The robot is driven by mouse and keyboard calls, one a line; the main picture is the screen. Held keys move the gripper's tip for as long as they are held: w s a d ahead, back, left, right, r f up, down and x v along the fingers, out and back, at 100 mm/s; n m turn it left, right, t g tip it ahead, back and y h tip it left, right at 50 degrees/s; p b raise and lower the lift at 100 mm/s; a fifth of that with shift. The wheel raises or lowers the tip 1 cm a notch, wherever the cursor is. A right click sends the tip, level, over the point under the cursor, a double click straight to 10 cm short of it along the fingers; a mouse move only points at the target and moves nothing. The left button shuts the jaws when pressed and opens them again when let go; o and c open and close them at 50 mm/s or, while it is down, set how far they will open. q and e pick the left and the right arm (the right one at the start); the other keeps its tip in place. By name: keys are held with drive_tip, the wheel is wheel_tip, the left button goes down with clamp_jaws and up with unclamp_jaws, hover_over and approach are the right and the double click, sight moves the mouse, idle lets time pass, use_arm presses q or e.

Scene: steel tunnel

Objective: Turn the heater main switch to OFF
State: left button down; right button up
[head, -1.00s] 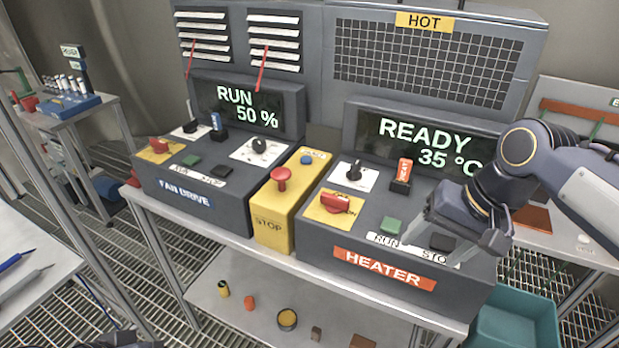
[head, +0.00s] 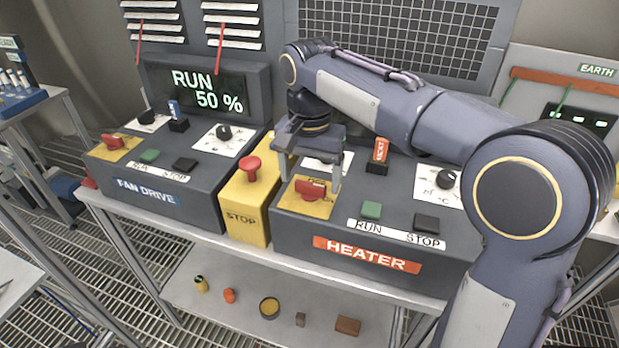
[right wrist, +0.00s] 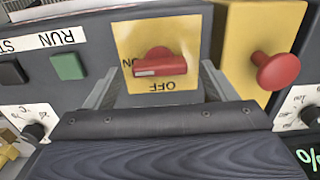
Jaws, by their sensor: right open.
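The heater main switch is a red rotary handle (head: 311,188) on a yellow plate (head: 297,208), at the left end of the heater panel. In the right wrist view the handle (right wrist: 158,65) lies crosswise, its white-marked end toward the ON label. OFF is on the side nearer the gripper there. My right gripper (head: 310,183) is open and empty, in front of the switch. In the right wrist view its fingers (right wrist: 160,85) stand on either side of the handle, apart from it. My left gripper is not in view.
A yellow STOP box with a red mushroom button (head: 251,168) stands close left of the switch. Green RUN (head: 371,210) and dark STOP (head: 426,224) buttons lie to the right. The fan drive panel (head: 150,190) is further left. My right arm hides the heater display.

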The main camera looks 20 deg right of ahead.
drive_tip(key=shift+f, duration=0.45)
drive_tip(key=c, duration=1)
